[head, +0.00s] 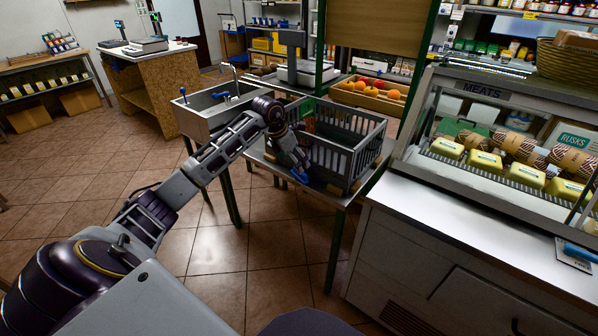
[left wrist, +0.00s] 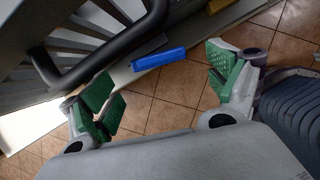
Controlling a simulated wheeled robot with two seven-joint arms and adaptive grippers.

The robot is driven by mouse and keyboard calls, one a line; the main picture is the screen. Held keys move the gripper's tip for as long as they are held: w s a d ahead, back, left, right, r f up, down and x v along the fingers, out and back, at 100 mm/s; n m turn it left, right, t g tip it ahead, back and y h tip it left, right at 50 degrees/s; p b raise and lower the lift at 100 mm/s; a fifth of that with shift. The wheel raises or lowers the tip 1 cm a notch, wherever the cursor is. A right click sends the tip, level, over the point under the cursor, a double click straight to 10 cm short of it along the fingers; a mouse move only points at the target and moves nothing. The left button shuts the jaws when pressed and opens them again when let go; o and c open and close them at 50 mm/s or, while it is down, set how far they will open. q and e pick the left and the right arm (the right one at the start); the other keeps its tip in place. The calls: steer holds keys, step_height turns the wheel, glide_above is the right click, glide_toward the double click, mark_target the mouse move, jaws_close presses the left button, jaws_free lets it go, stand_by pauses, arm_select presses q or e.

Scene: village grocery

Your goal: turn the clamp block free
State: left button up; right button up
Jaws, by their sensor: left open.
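A blue clamp block (left wrist: 158,60) shows in the left wrist view as a short blue bar at the pale edge of the table. In the head view it is a small blue spot (head: 300,177) at the table's front edge, below the grey slatted crate (head: 361,167). My left gripper (head: 298,166) is at this edge, in front of the crate. In the left wrist view its green-padded fingers (left wrist: 167,88) are spread wide, with the block seen in the gap between them. Neither finger appears to touch it. My right gripper is not in view.
The crate's dark bent handle (left wrist: 108,62) is close to the left finger. A sink (head: 215,108) stands left of the table, and a meat counter (head: 480,220) stands to its right. The tiled floor (head: 215,240) in front is clear.

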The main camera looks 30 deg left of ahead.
arm_select(q)
steer(key=shift+b+x, duration=0.35)
steer(key=shift+x, duration=2.85)
steer(key=shift+c, duration=0.8)
steer(key=c, duration=0.7)
steer(key=shift+c, duration=0.8)
steer(key=shift+n, duration=0.3)
steer(key=shift+w+r+n+p, duration=0.1)
steer(key=shift+w+n+p, duration=0.05)
steer(key=shift+n+p, duration=0.3)
steer(key=shift+w+d+n+y+p, duration=0.2)
steer(key=shift+n+y+p, duration=0.25)
steer(key=shift+n, duration=0.4)
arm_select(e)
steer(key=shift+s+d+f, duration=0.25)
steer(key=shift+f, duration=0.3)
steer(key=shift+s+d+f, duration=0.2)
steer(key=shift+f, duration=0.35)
arm_select(q)
steer(key=shift+a, duration=0.1)
steer(key=o, duration=1)
